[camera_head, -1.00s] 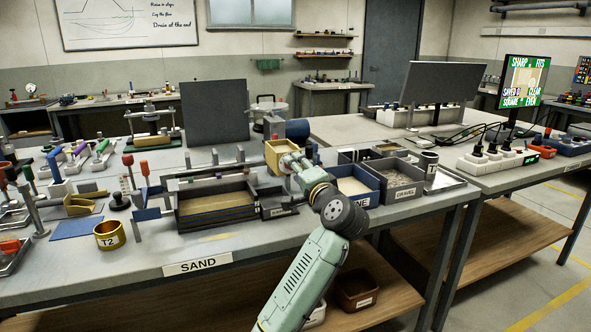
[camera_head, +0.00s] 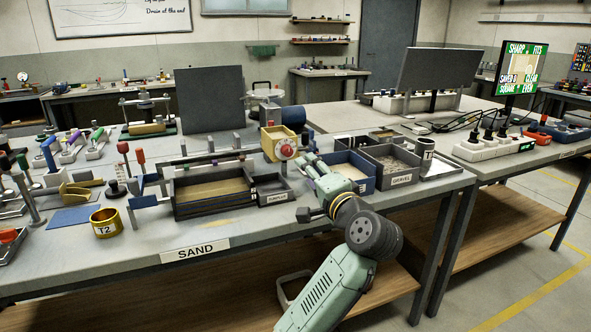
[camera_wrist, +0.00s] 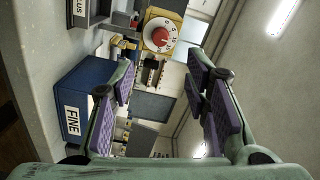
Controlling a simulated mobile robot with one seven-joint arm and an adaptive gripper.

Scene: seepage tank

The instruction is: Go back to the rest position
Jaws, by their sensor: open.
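My gripper (camera_head: 312,168) is out over the front right part of the sand table (camera_head: 130,265), near the blue FINE bin (camera_head: 362,186). In the wrist view my gripper (camera_wrist: 162,88) has its two purple-padded fingers spread wide, with nothing between them. Beyond them is the yellow box with the red dial (camera_wrist: 158,33), which stands behind my gripper in the head view (camera_head: 285,146). The FINE bin (camera_wrist: 72,110) is on the left of the wrist view. My forearm hides part of the table's front edge.
The sand tray (camera_head: 215,208) and the SURPLUS bin (camera_head: 274,197) are left of my gripper. The GRAVEL bin (camera_head: 400,180) and the T-marked cup (camera_head: 424,155) are to its right. The brass T2 ring (camera_head: 106,222) sits far left. The floor at right is clear.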

